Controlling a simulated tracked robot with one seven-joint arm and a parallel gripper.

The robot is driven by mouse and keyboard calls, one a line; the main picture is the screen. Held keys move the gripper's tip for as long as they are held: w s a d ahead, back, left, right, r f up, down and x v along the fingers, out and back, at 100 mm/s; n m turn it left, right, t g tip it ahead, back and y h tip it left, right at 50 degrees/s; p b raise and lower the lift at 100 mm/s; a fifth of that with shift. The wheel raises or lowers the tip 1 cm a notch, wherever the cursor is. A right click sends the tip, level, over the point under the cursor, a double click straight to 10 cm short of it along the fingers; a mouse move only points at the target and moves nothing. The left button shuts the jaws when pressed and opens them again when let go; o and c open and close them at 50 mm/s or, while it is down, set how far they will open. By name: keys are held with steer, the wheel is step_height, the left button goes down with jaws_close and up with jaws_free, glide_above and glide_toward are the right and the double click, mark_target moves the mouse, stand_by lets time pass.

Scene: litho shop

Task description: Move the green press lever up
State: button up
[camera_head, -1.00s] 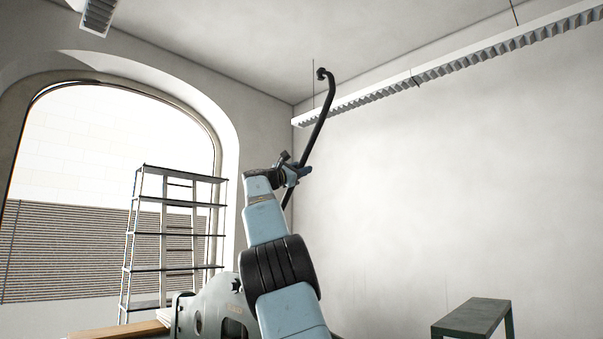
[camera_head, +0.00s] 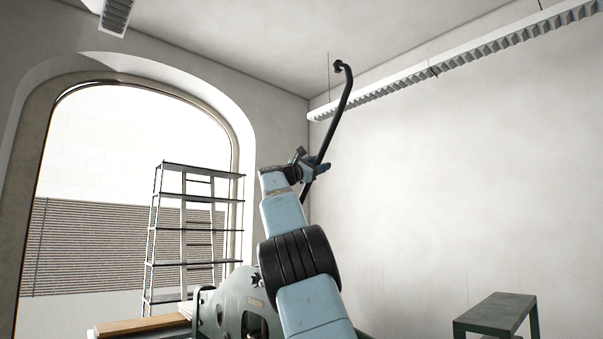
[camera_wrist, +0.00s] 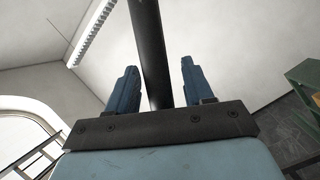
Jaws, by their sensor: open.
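The press (camera_head: 228,310) is a grey-green machine at the bottom of the head view, partly hidden by my arm. A long, dark, bent lever (camera_head: 341,110) stands up behind my gripper, with a knob at its top; it looks almost black, and I see no clear green on it. My gripper (camera_head: 318,167) is at the lower part of this lever. In the wrist view, the open blue fingers (camera_wrist: 158,82) stand on either side of the dark lever bar (camera_wrist: 150,45), with visible gaps. The lever's lower end is hidden by my arm.
A metal shelf rack (camera_head: 200,168) with a ladder stands by the arched window. A green-grey bench (camera_head: 497,314) is at the lower right. A long lamp (camera_head: 470,55) hangs along the right wall. The space right of the lever is clear.

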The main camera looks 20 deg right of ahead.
steer(key=v, duration=1.2)
steer(key=shift+a, duration=0.3)
steer(key=shift+s+f, duration=0.1)
steer(key=shift+f, duration=0.1)
steer(key=shift+c, duration=0.3)
